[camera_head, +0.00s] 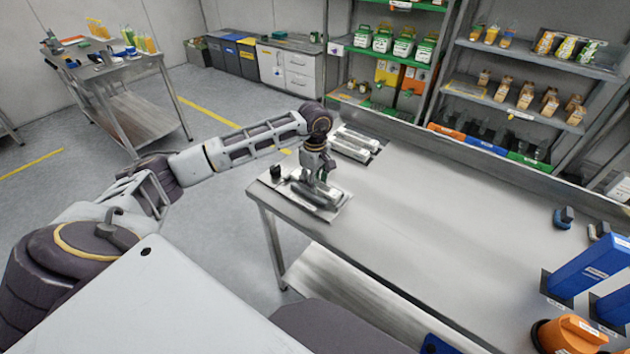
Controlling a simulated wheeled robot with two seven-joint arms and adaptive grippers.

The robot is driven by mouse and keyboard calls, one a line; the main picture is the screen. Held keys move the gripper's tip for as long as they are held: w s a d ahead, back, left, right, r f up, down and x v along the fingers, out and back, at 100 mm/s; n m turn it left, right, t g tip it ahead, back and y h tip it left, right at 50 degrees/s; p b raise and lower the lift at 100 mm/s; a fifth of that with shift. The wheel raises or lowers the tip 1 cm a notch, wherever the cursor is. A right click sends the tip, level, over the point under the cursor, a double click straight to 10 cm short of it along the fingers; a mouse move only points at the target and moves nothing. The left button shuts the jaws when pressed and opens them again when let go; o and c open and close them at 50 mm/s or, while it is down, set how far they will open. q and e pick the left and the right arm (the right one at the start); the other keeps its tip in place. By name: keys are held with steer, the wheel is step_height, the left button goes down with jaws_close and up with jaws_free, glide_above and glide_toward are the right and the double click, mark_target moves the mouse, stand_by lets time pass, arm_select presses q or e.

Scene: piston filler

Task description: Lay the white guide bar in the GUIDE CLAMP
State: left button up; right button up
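My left gripper (320,181) points down over a grey metal fixture plate (338,204) at the table's left end. A pale, rounded bar-like piece (318,195) lies on this plate, right under the fingertips. The picture is too small to tell whether the fingers touch it or are closed on it. I cannot tell for sure whether this piece is the guide bar or part of the clamp. Silver-white long pieces (352,145) lie on a dark mat behind the gripper. No label reading GUIDE CLAMP is legible. My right gripper is not in view.
A small black knob (276,172) stands at the plate's left. The metal table (420,230) is clear in its middle. Blue holders (585,272), an orange round part (572,334) and small blue clips (563,217) are at the right. Stocked shelves (530,115) stand behind.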

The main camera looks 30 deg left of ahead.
arm_select(q)
steer(key=shift+s+f, duration=0.1)
steer(key=shift+r+p, duration=0.3)
steer(key=shift+r, duration=0.1)
step_height(320, 180, up, 12)
steer(key=b, duration=0.1)
stand_by(0.8)
stand_by(1.7)
